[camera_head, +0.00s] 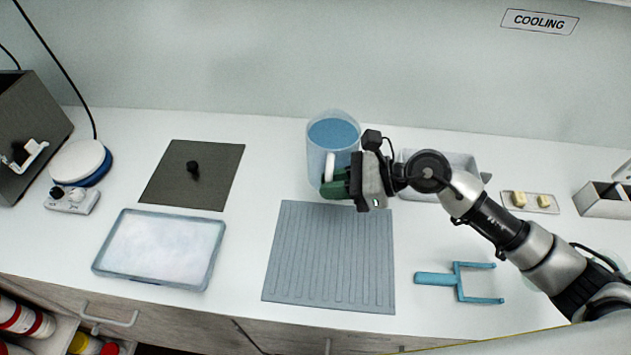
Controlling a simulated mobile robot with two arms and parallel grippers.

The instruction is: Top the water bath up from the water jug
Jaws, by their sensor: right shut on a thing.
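A clear, round water jug (318,163) stands upright at the back middle of the bench, with blue water high inside. My right gripper (335,182) is at its lower front right side, shut on the jug. Its green fingers and the wrist hide part of the jug, including any handle. A pale rectangular tub (462,163) behind my right arm looks like the water bath. The arm covers much of it, and its water level cannot be made out. My left gripper is not in view.
A grey ribbed mat (328,275) lies in front of the jug, and a blue two-pronged tool (459,281) lies to its right. A blue-rimmed tray (105,255) and a dark mat (222,178) are at left. A small dish (545,208) holds yellowish cubes.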

